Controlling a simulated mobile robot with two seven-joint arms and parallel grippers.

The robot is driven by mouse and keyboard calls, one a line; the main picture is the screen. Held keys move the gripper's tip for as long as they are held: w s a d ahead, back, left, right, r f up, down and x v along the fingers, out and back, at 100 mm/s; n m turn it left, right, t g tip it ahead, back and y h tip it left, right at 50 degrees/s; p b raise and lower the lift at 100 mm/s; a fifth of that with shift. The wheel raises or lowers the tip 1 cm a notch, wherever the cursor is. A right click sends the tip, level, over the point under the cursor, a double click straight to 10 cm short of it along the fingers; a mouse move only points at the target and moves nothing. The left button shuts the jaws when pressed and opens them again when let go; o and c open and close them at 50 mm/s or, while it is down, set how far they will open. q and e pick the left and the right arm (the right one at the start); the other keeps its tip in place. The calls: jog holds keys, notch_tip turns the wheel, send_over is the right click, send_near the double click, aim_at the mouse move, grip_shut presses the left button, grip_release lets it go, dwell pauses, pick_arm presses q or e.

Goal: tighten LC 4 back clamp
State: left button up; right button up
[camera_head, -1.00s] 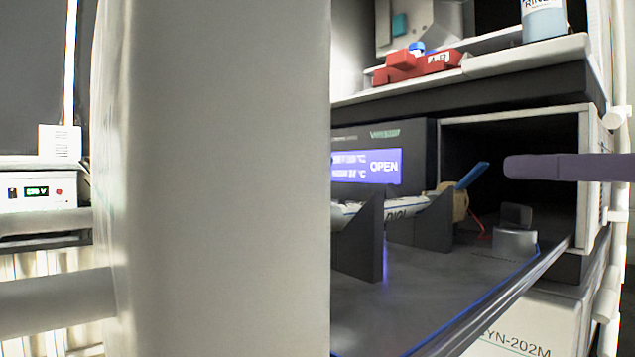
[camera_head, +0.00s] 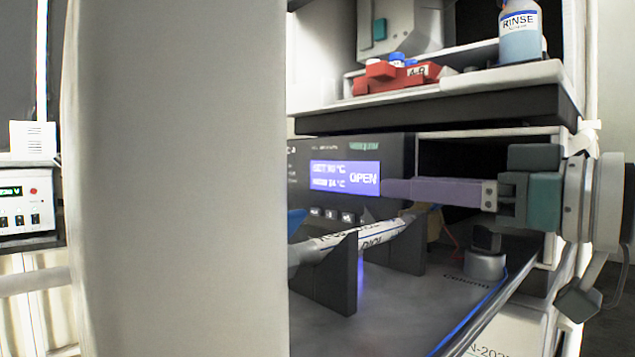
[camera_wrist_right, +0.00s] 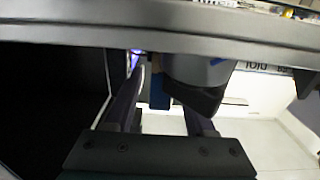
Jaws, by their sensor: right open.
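The lab unit's display (camera_head: 345,177) reads OPEN. In front of it, a white labelled column (camera_head: 385,236) lies tilted across dark upright brackets (camera_head: 340,275). My left gripper is not in view.
A dark-topped knob (camera_head: 486,250) stands on the tray (camera_head: 420,310), below and right of the fingers. A shelf above holds a red rack (camera_head: 385,78) and a RINSE bottle (camera_head: 520,35). A blue piece (camera_head: 296,222) shows at the column's left end.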

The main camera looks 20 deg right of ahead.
grip_shut()
dwell(0.4)
